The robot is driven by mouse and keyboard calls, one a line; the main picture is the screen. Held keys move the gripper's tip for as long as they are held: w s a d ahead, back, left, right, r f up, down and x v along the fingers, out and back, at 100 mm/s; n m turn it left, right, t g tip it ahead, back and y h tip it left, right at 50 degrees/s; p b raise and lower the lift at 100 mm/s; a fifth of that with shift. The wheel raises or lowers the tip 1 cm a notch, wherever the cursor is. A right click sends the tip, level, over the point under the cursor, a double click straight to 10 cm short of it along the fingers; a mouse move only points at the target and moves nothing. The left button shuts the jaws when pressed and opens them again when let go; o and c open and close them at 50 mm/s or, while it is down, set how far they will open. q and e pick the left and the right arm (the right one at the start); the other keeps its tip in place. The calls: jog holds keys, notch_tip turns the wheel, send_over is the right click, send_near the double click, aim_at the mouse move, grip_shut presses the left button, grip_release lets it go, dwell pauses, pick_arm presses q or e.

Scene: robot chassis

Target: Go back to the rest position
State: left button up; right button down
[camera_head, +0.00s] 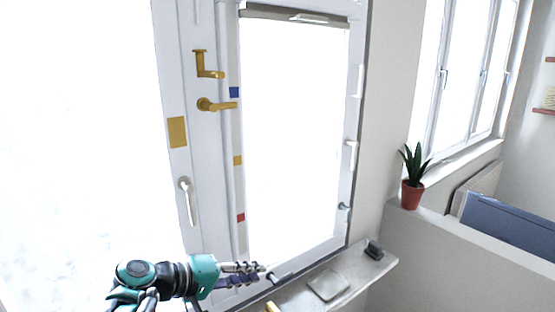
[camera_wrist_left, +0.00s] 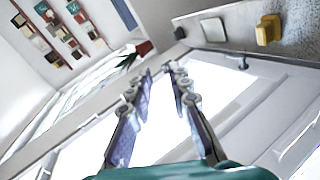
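My left gripper (camera_head: 262,272) is in the lower middle of the head view, its teal and black arm coming in from the lower left. It is in front of the lower part of the white window frame, near the sill. In the left wrist view its two fingers (camera_wrist_left: 160,75) stand apart with nothing between them, so it is open and empty. Whether it touches the frame or a handle near its tips cannot be told. My right gripper is not in either view.
A white window (camera_head: 355,100) bears brass handles (camera_head: 216,104) and a white handle (camera_head: 189,200). The sill (camera_head: 350,302) holds a pale square plate (camera_head: 327,285) and a dark small object (camera_head: 374,249). A potted plant (camera_head: 412,194) stands on a ledge at right.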

pick_arm(q)
jog(key=s+a+f+m+y+b, duration=0.1)
jog(key=s+a+f+y+b, duration=0.2)
jog(key=f, duration=0.8)
jog(key=s+a+f+m+y+b, duration=0.1)
jog(key=s+a+f+y+b, duration=0.3)
jog(key=s+f, duration=0.3)
jog(key=s+a+f+m+y+b, duration=0.2)
jog(key=s+a+f+y+b, duration=0.1)
jog(key=f, duration=1.1)
jog(key=s+a+b, duration=0.1)
jog(key=s+b, duration=0.1)
jog(key=shift+s+a+f+g+y, duration=0.3)
jog(key=shift+s+g, duration=0.05)
jog(key=shift+g, duration=0.05)
